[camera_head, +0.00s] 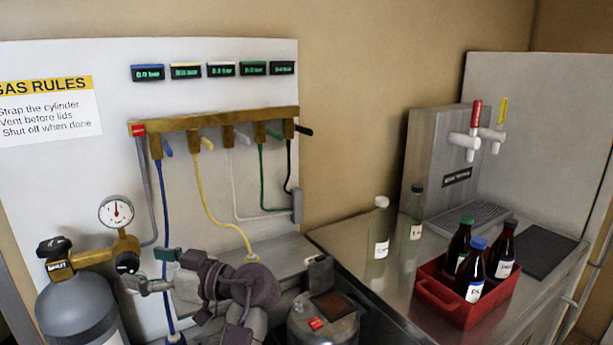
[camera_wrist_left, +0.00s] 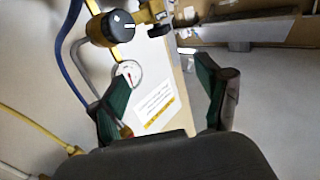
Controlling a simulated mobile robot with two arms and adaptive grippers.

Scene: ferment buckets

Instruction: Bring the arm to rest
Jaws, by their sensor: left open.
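My left gripper (camera_head: 146,268) is open, its two fingers spread and nothing between them. It is in front of the white panel, just right of the brass regulator on the gas cylinder. It also shows in the left wrist view (camera_wrist_left: 165,82), with green pads on both fingers. My left arm's links lie behind it, low in the middle of the head view. The gap to the regulator cannot be judged exactly. My right gripper is not in view.
A grey cylinder (camera_head: 78,312) with a gauge (camera_head: 116,211) stands left. Hoses hang from the brass manifold (camera_head: 213,119); a blue one passes close to my gripper. A metal keg (camera_head: 323,328) stands right of my arm. A red crate (camera_head: 433,301) holds bottles on the counter (camera_head: 345,238).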

